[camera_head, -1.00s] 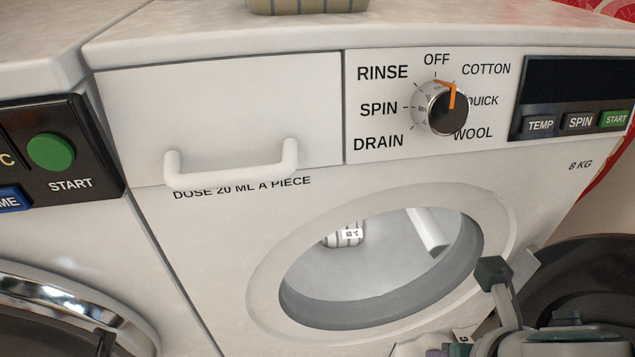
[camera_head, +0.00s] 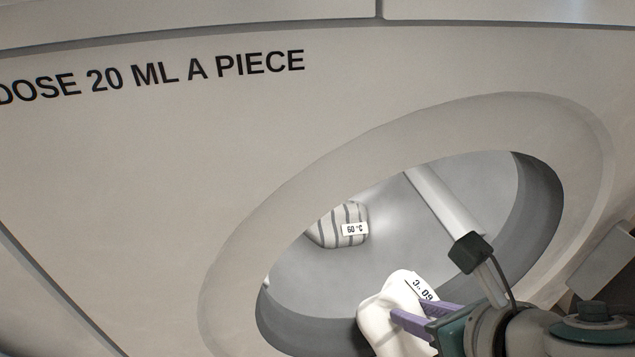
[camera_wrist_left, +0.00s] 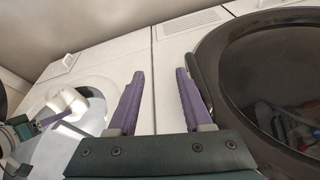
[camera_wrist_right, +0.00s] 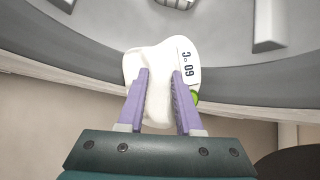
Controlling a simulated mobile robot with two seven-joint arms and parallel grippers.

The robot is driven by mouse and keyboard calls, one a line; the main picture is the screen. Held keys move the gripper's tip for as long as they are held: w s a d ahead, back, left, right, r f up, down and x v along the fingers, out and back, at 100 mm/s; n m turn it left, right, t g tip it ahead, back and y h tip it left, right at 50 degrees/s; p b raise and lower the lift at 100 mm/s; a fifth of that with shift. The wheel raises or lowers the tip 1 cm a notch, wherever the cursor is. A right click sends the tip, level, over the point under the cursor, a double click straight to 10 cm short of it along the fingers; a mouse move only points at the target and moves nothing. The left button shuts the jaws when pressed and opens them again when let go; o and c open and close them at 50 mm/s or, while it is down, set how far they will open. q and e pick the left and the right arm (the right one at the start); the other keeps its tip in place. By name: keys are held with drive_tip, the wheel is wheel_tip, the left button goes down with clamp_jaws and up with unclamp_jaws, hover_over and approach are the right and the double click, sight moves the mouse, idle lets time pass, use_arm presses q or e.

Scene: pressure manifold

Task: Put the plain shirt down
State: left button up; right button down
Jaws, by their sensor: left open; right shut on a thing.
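The plain white shirt (camera_head: 385,322), a small bundle with a 60 °C label, is at the lower part of the washer's round opening in the head view. My right gripper (camera_head: 415,318) is shut on it. In the right wrist view the shirt (camera_wrist_right: 147,68) is between the purple fingers (camera_wrist_right: 158,95), in front of the opening's rim, with the drum beyond. A striped bundle (camera_head: 340,226) with a 60 °C label lies deeper inside the drum. My left gripper (camera_wrist_left: 160,95) is open and empty in the left wrist view, beside a dark round door (camera_wrist_left: 265,75).
The washer's opening has a wide pale ring (camera_head: 235,270) and a grey inner wall. A white bar (camera_head: 440,200) juts inside the drum near my right arm. The drum's middle looks clear.

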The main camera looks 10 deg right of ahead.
drive_tip(key=w+a+f+g+b, duration=0.1)
drive_tip(key=w+f+b, duration=0.2)
drive_tip(key=w+b, duration=0.5)
drive_tip(key=w+a+f+g+b, duration=0.1)
drive_tip(key=w+f+b, duration=0.3)
drive_tip(key=w+b, duration=0.5)
drive_tip(key=shift+a+g+b, duration=0.35)
drive_tip(key=shift+g+b, duration=0.35)
drive_tip(key=shift+b, duration=0.1)
drive_tip(key=shift+w, duration=0.1)
